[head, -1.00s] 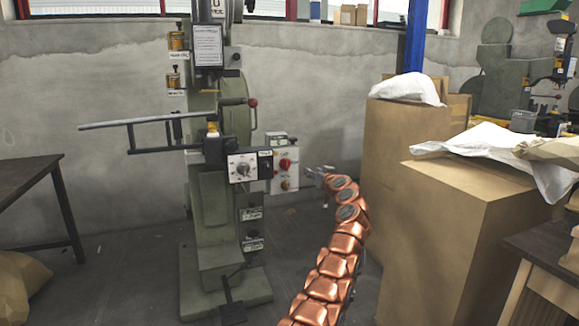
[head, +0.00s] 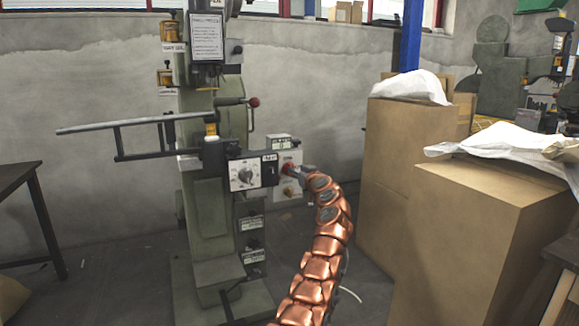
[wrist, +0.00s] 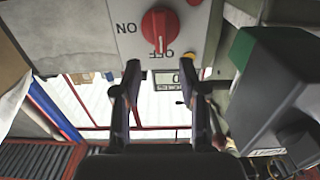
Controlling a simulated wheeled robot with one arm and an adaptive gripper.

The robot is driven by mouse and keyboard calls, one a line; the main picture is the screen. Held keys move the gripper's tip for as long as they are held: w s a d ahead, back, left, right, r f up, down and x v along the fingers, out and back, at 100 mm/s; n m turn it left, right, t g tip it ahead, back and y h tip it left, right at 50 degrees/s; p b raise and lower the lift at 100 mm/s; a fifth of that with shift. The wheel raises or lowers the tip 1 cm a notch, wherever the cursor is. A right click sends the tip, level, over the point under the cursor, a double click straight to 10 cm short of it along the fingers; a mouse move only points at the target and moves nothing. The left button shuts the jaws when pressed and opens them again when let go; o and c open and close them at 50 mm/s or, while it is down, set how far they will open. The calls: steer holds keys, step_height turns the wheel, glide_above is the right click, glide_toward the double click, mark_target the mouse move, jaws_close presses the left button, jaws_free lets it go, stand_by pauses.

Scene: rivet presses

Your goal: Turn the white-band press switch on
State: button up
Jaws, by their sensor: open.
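The press (head: 208,215) is a tall green machine left of centre in the head view. A light grey switch box (head: 284,149) is at its right side, with a red rotary knob (head: 289,168). In the wrist view the red knob (wrist: 160,30) is near the top, between ON and OFF labels; its white mark points toward OFF. My gripper (wrist: 161,80) is open and empty, its fingertips just short of the knob and apart from it. In the head view my gripper (head: 304,171) is small, close to the right of the knob. I cannot make out a white band.
A dial box (head: 244,174) is left of the switch box. A yellow button (wrist: 188,56) is by the right fingertip. A dark grey box (wrist: 275,90) lies on the right in the wrist view. Large cardboard boxes (head: 450,215) stand right of my arm.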

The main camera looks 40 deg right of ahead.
mark_target(291, 164)
steer(key=shift+r+x, duration=0.15)
steer(key=shift+x, duration=0.8)
steer(key=shift+r+x, duration=0.15)
steer(key=shift+x, duration=0.8)
steer(key=shift+p+x, duration=0.75)
steer(key=shift+x, duration=0.25)
steer(key=shift+w+f, duration=0.1)
steer(key=shift+w, duration=0.05)
jaws_close()
